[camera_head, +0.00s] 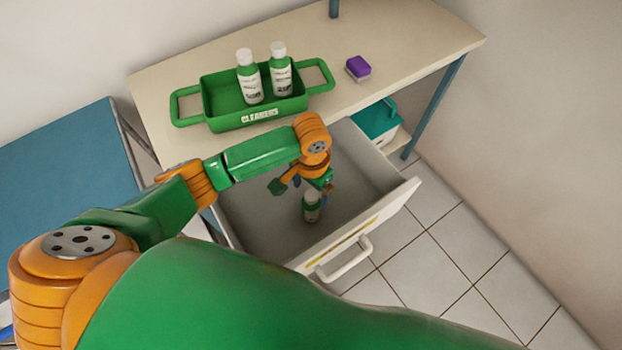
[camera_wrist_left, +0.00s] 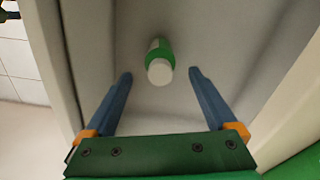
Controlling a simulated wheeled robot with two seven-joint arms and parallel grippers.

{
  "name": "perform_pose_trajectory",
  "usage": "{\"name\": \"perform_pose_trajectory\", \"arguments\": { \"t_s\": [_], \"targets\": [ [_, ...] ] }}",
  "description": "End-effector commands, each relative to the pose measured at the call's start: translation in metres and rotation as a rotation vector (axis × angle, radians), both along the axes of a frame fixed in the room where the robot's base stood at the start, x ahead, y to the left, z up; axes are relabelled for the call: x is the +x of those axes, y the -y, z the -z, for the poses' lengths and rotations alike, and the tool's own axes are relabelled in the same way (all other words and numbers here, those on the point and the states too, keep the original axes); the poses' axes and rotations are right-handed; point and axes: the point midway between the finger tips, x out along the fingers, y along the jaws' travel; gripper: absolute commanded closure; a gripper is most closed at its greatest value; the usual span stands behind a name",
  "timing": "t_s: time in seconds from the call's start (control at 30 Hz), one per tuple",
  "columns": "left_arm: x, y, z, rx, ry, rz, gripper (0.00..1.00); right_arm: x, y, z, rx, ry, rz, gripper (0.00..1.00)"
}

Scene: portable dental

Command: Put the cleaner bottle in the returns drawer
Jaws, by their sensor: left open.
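A cleaner bottle (camera_head: 312,207), white with a green band, stands upright inside the open returns drawer (camera_head: 257,220). In the left wrist view the bottle (camera_wrist_left: 160,62) shows from above with its white cap towards the camera. My left gripper (camera_head: 309,186) is inside the drawer opening, just above the bottle. Its blue fingers (camera_wrist_left: 160,76) are spread wide on either side of the bottle, with a gap on each side, and hold nothing. Part of the bottle is hidden by the gripper in the head view. My right gripper is not in view.
Two more bottles (camera_head: 249,80) stand in a green carrier (camera_head: 222,121) labelled CLEANERS on the table (camera_head: 405,50). A purple and white sponge (camera_head: 358,67) lies to its right. The drawer front (camera_head: 385,210) and walls surround my gripper. A teal-lidded box (camera_head: 377,122) sits below the table.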

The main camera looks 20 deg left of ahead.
Motion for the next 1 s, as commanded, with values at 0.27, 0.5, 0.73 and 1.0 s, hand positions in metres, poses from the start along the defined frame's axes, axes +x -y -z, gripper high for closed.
{"name": "perform_pose_trajectory", "arguments": {
  "t_s": [0.27,0.5,0.73,1.0],
  "targets": [
    [0.0,0.001,-0.056,-0.001,0.001,0.0,0.09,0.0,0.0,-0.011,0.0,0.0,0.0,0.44],
    [0.0,0.001,-0.06,-0.001,-0.001,0.0,0.09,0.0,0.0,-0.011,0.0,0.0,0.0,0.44],
    [0.0,0.001,-0.06,-0.001,-0.001,0.0,0.09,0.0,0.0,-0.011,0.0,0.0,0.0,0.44],
    [0.0,0.001,-0.116,-0.001,-0.001,0.0,0.09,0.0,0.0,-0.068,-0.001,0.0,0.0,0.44]
  ]
}}
